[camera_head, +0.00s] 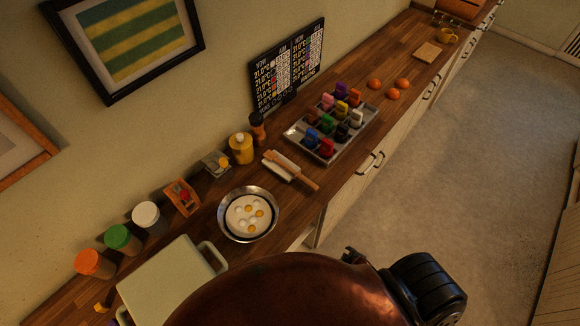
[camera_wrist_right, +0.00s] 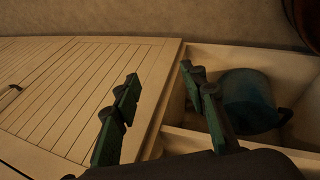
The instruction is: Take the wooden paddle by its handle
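A wooden stick-like piece (camera_head: 302,180), which looks like the paddle's handle, lies on the wooden counter beside the pan in the head view. Its other end rests on or against a pale oblong piece (camera_head: 283,161), and I cannot tell how they join. The bare end points toward the counter's front edge. My right gripper (camera_wrist_right: 160,74) is open and empty in the right wrist view, above the cabinet fronts. The paddle does not show in that view. My left gripper is not in view.
A pan with eggs (camera_head: 224,224) stands left of the paddle, and a metal tray of colored pieces (camera_head: 331,155) to its right. A yellow jar (camera_head: 241,148) stands behind. In the wrist view, a dark teal vessel (camera_wrist_right: 250,90) sits in an open compartment (camera_wrist_right: 222,54).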

